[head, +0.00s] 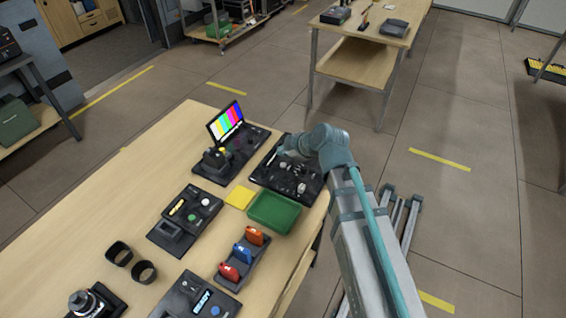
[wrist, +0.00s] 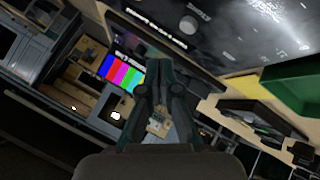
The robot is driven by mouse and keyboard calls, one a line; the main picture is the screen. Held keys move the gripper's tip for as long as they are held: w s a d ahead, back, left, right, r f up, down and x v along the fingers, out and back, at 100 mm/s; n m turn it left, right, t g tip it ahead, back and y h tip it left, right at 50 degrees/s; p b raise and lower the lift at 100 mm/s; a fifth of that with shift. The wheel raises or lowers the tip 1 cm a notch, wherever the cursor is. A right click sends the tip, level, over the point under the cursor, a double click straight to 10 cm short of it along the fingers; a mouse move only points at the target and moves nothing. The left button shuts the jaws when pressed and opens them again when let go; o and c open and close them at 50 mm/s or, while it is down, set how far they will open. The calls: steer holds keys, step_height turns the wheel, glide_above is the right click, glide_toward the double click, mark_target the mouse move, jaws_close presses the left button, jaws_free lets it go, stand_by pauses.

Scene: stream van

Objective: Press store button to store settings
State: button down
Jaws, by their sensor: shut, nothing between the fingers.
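A black control panel (head: 268,178) with several small knobs and buttons lies at the table's far right corner. I cannot tell which control is the store button. My gripper (head: 284,153) is over the far part of this panel, partly hidden by my wrist. In the wrist view my gripper (wrist: 163,75) is shut and empty, with its tips beside the panel's edge. I cannot tell whether it touches anything.
A colour-bar screen (head: 226,121) stands left of the panel. A yellow pad (head: 240,196) and green tray (head: 274,228) lie nearer. A rack with red, blue and orange items (head: 245,264), a panel with a lit display (head: 183,300) and black rings (head: 119,253) are nearer still.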

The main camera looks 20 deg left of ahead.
steer(key=shift+r+p, duration=0.35)
steer(key=shift+r, duration=0.8)
